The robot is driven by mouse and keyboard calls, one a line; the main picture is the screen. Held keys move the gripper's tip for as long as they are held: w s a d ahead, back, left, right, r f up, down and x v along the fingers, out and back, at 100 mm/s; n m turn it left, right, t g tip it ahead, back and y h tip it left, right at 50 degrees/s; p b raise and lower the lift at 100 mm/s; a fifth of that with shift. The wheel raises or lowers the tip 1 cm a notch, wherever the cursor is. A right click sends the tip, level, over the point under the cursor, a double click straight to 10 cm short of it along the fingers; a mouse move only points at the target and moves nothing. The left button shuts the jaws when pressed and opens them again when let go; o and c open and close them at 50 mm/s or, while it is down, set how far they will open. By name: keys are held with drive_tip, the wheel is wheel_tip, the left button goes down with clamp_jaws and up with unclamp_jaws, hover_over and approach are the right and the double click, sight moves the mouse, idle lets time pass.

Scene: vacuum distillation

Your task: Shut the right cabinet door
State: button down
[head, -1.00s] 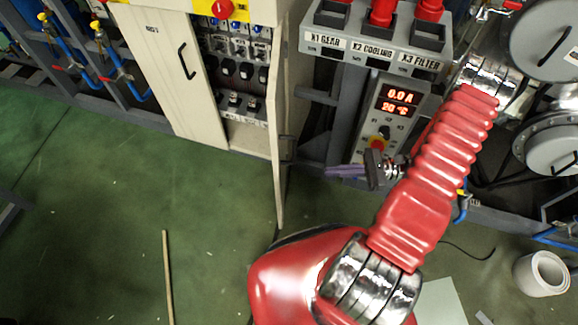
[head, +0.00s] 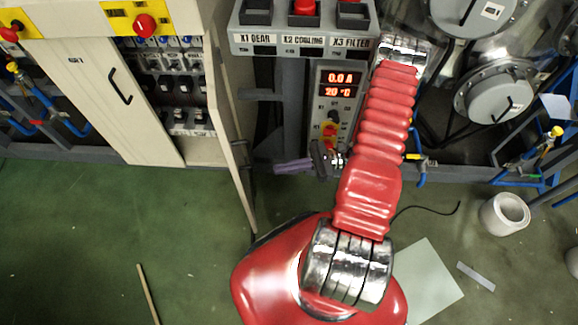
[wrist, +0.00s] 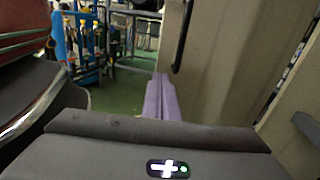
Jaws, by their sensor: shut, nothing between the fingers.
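The right cabinet door (head: 244,178) stands open, jutting out from the cabinet towards me and seen nearly edge-on in the head view. In the wrist view its beige face (wrist: 218,70) fills the right side, with a black vertical handle (wrist: 183,35). My gripper (head: 278,167) is to the right of the door in the head view, its purple fingers pointing left at it with a small gap. In the wrist view the fingers (wrist: 162,98) are together and empty, just in front of the door's lower part. Whether they touch it is unclear there.
The left cabinet door (head: 95,95) is closed. Breakers (head: 180,85) show inside the open half. A control box with a red display (head: 338,85) stands right of the door, close behind my gripper. Green floor (head: 130,220) in front of the cabinet is mostly clear, with a thin stick (head: 148,290).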

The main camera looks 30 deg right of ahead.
drive_tip(key=x, duration=1)
drive_tip(key=shift+a, duration=0.2)
